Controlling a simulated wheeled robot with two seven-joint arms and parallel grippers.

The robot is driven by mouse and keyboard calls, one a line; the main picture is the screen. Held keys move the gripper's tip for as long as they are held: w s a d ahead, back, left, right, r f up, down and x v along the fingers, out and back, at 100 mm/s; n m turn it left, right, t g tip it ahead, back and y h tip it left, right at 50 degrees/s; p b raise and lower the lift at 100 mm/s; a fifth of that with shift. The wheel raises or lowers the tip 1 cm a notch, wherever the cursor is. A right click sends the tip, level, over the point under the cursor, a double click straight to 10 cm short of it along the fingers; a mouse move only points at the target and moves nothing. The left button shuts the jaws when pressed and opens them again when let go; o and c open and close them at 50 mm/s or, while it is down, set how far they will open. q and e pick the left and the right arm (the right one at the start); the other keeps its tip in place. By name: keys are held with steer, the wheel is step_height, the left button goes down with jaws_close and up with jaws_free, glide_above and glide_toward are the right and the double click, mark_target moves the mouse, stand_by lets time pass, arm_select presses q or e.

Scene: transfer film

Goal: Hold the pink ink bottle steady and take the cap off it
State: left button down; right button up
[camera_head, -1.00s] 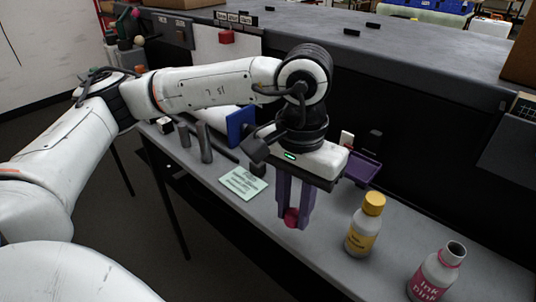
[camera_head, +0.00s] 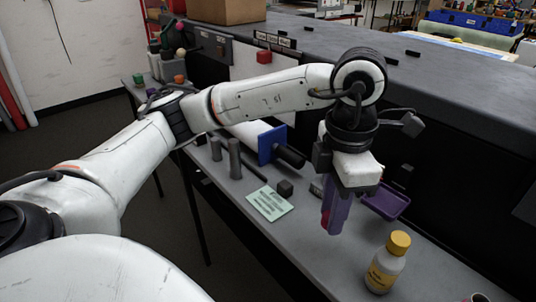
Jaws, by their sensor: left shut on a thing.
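The pink ink bottle shows only as its open, capless mouth (camera_head: 478,297) at the bottom right edge; its body is out of the picture. My left gripper (camera_head: 333,222) points down over the bench, left of and behind the yellow-capped bottle. It is shut on a small pinkish-red cap (camera_head: 326,217), which shows at the left side of the purple fingers and is mostly hidden by them. I cannot tell exactly how far the cap is from the bench top. My right gripper is not in view.
The yellow-capped bottle (camera_head: 386,265) stands upright near the front edge. A purple tray (camera_head: 386,204) lies behind my gripper. A pale green card (camera_head: 269,204), a black cube (camera_head: 285,188) and grey cylinders (camera_head: 235,160) lie to the left. Bench (camera_head: 310,258) is clear in front of the gripper.

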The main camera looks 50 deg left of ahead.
mark_target(325, 249)
arm_select(q)
steer(key=n, duration=0.2)
steer(key=r+n, duration=0.1)
steer(key=n, duration=0.2)
steer(key=shift+w+n, duration=0.15)
steer(key=shift+n, duration=0.15)
steer(key=n, duration=0.4)
steer(key=n+p, duration=0.1)
steer(key=n, duration=0.1)
steer(key=shift+w+a+r, duration=0.1)
steer(key=shift+w+r, duration=0.1)
steer(key=shift+r, duration=0.05)
steer(key=shift+f+n, duration=0.25)
steer(key=shift+n, duration=0.25)
step_height(325, 249, down, 10)
steer(key=shift+r, duration=0.2)
steer(key=shift+f, duration=0.2)
steer(key=c, duration=1.5)
jaws_free()
steer(key=shift+r, duration=0.1)
